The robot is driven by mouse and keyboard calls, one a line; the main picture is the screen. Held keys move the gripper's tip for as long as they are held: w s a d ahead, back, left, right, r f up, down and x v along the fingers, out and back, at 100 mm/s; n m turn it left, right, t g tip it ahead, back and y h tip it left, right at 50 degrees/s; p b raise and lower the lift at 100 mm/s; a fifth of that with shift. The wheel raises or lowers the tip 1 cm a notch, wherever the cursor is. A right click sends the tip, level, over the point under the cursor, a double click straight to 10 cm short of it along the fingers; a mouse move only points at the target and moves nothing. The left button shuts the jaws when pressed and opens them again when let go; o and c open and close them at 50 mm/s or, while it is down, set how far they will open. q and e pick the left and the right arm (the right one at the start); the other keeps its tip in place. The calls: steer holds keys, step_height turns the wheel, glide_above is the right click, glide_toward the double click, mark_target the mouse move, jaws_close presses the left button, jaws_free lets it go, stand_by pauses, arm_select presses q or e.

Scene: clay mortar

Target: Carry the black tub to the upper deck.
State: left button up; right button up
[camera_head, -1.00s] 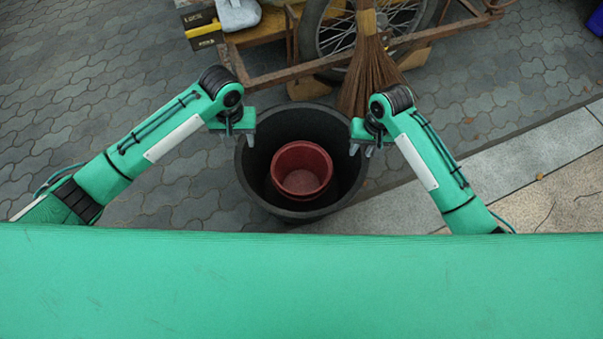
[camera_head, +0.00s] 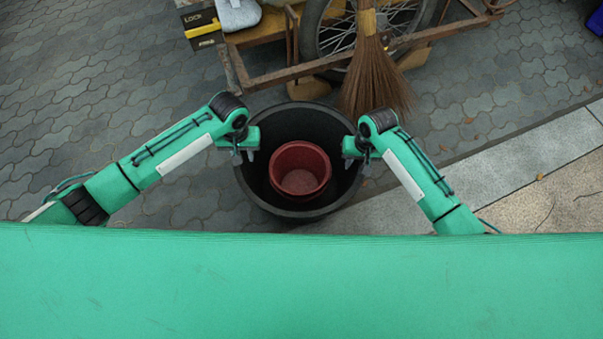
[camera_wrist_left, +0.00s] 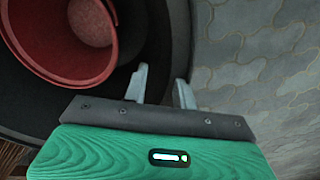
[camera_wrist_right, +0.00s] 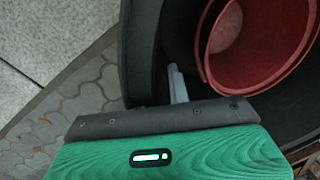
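The round black tub (camera_head: 258,192) stands on the paving below my grippers, with a red bucket (camera_head: 300,170) inside it. My left gripper (camera_head: 244,156) is open at the tub's left rim. In the left wrist view its two fingers (camera_wrist_left: 162,88) are apart, near the dark rim (camera_wrist_left: 172,40). My right gripper (camera_head: 357,165) is at the tub's right rim, its fingers apart in the head view. In the right wrist view only one finger shows clearly, beside the tub's wall (camera_wrist_right: 142,50). Contact with the rim cannot be told. No upper deck is clearly identifiable.
A rusty cart frame (camera_head: 290,75) with a spoked wheel (camera_head: 335,30) stands behind the tub. A straw broom (camera_head: 375,75) leans there, close to the tub's back rim. A black and yellow box (camera_head: 203,30) is at upper left. Paving left of the tub is free.

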arm_select(q)
steer(key=shift+d, duration=0.1)
jaws_close()
arm_select(e)
steer(key=shift+a, duration=0.1)
jaws_close()
arm_select(q)
steer(key=shift+d+r, duration=0.1)
arm_select(e)
steer(key=shift+a+r, duration=0.1)
steer(key=shift+r, duration=0.05)
arm_select(q)
steer(key=shift+r, duration=0.1)
arm_select(e)
steer(key=shift+r, duration=0.1)
